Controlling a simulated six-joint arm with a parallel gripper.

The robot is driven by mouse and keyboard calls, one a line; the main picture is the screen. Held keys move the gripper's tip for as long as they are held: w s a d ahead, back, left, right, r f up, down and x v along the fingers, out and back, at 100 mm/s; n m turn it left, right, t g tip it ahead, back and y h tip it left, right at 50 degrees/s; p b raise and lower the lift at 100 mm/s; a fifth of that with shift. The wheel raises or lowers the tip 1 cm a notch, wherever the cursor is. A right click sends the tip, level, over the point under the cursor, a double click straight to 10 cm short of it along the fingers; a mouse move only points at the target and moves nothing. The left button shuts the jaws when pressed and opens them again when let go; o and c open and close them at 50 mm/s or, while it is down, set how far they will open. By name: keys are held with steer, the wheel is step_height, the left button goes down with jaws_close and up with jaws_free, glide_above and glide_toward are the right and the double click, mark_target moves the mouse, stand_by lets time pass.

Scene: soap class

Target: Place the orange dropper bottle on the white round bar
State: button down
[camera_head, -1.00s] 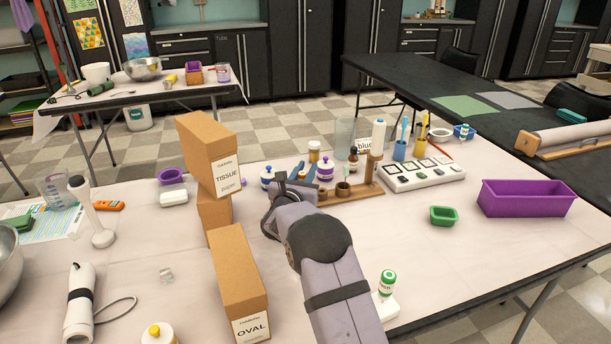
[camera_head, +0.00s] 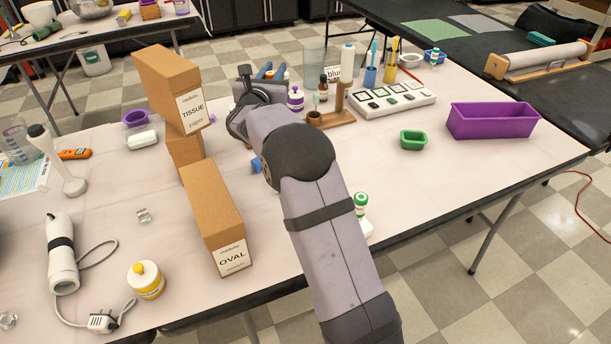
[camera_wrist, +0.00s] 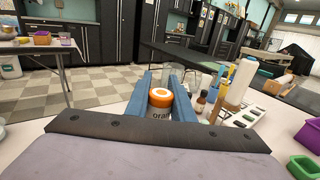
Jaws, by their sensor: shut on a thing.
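My gripper (camera_head: 271,73) is over the far middle of the near table. In the wrist view its two blue fingers (camera_wrist: 161,94) are shut on a white bottle with an orange cap, the orange dropper bottle (camera_wrist: 160,100), lettered "oran". It looks upright. I cannot make out the white round bar for certain. A white slab (camera_head: 367,228) shows partly behind my arm, beside the green-capped bottle (camera_head: 361,203). A white block (camera_head: 143,139) lies by a purple dish (camera_head: 136,118) at the left.
Tall cardboard boxes, TISSUE (camera_head: 170,85) and OVAL (camera_head: 211,210), stand left of my arm. A purple-capped bottle (camera_head: 296,98) and a wooden stand (camera_head: 331,118) are right of my gripper. A yellow-capped bottle (camera_head: 147,280) stands near the front edge. Table right of my arm is mostly clear.

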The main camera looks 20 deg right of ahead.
steer(key=s+a+r+g+h+p, duration=0.1)
steer(key=s+a+r+p, duration=0.1)
steer(key=s+r+p, duration=0.35)
steer(key=p+v, duration=0.8)
steer(key=v, duration=0.6)
steer(key=s+d+f+m+g+h+p, duration=0.2)
steer(key=s+d+p, duration=0.15)
steer(key=s, duration=0.85)
steer(key=s+d+f+m+g+h+p, duration=0.2)
steer(key=s+d+f+p, duration=0.15)
steer(key=s, duration=0.85)
steer(key=shift+w+f, duration=0.1)
steer(key=shift+f, duration=2.35)
steer(key=shift+f, duration=0.15)
steer(key=shift+f, duration=1.95)
steer(key=shift+f+b, duration=0.1)
steer(key=shift+b, duration=0.25)
